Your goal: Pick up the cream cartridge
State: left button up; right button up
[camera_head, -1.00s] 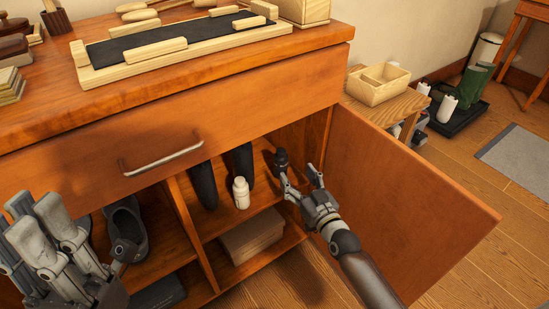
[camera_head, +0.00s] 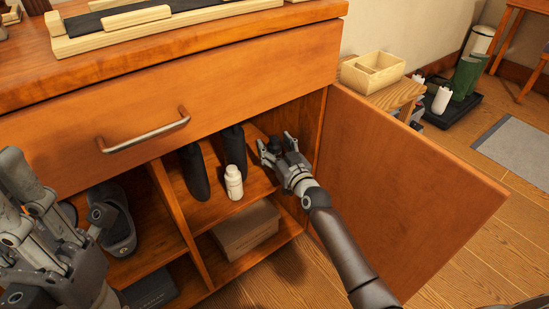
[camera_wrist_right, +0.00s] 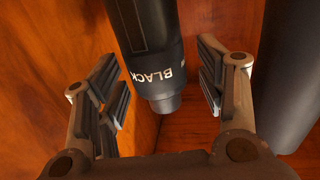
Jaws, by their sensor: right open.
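A dark cartridge (camera_wrist_right: 150,50) with the word BLACK on its side is between the fingers of my right gripper (camera_wrist_right: 160,75) in the right wrist view. The fingers are open, one on each side, with gaps visible. In the head view my right gripper (camera_head: 276,142) reaches into the right cabinet compartment and mostly hides this cartridge. A white bottle (camera_head: 234,183) stands on the same shelf, left of the gripper. My left gripper (camera_head: 35,210) is at the lower left, in front of the cabinet; its finger opening is unclear.
A box (camera_head: 245,232) is on the lower shelf. The open cabinet door (camera_head: 405,165) stands right of my right arm. A drawer handle (camera_head: 145,136) projects above.

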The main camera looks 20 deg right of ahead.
jog(key=shift+w, duration=0.25)
jog(key=shift+c, duration=0.5)
jog(key=c, duration=1.1)
jog(key=shift+r, duration=0.2)
